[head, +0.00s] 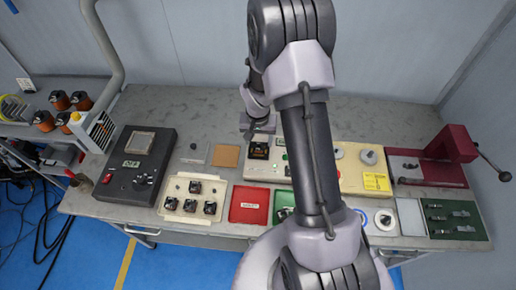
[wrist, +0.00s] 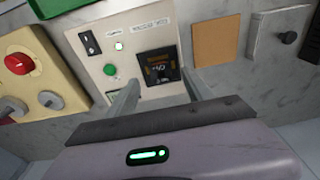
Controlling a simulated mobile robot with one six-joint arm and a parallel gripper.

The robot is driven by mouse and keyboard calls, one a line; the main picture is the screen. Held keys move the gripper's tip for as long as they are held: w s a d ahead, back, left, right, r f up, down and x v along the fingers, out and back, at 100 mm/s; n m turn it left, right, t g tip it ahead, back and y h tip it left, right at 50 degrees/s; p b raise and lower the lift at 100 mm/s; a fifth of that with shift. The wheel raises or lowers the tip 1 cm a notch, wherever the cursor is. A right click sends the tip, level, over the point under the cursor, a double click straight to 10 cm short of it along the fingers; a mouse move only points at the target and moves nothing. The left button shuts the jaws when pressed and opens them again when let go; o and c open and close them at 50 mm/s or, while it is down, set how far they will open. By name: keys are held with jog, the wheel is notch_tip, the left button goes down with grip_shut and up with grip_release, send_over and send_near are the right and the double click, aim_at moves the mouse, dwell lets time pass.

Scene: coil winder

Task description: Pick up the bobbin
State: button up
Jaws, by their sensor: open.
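A small dark bobbin with a copper-coloured winding (wrist: 160,70) sits in a black socket on a pale panel (wrist: 126,52) in the wrist view. The bobbin also shows in the head view (head: 259,151), just in front of my gripper (head: 258,127). In the wrist view my gripper (wrist: 158,90) is open, with one grey finger on each side of the bobbin in the picture. I cannot tell how high the fingertips are above it. Several similar bobbins stand in a cream tray (head: 170,214) at left of centre in the head view.
The panel has a green button (wrist: 110,70) and a black switch. A cream box with a red knob (wrist: 19,63) and an orange-brown pad (wrist: 217,40) flank it. A red tray (head: 249,205), a dark console (head: 133,165) and a red hand press (head: 446,150) share the bench.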

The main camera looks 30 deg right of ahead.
aim_at(259, 145)
jog(key=f, duration=0.3)
jog(key=w+f+b, duration=0.1)
jog(key=f, duration=0.1)
jog(key=shift+d+f, duration=0.2)
jog(key=shift+d, duration=0.15)
grip_shut()
jog(key=shift+r, duration=0.1)
notch_tip(259, 145, up, 4)
jog(key=shift+f+p, duration=0.1)
jog(key=shift+p, duration=0.4)
jog(key=s+a+r+b, duration=0.1)
jog(key=s+a+b, duration=0.1)
jog(key=s, duration=1.4)
jog(key=shift+a+b, duration=0.15)
jog(key=shift+b, duration=0.15)
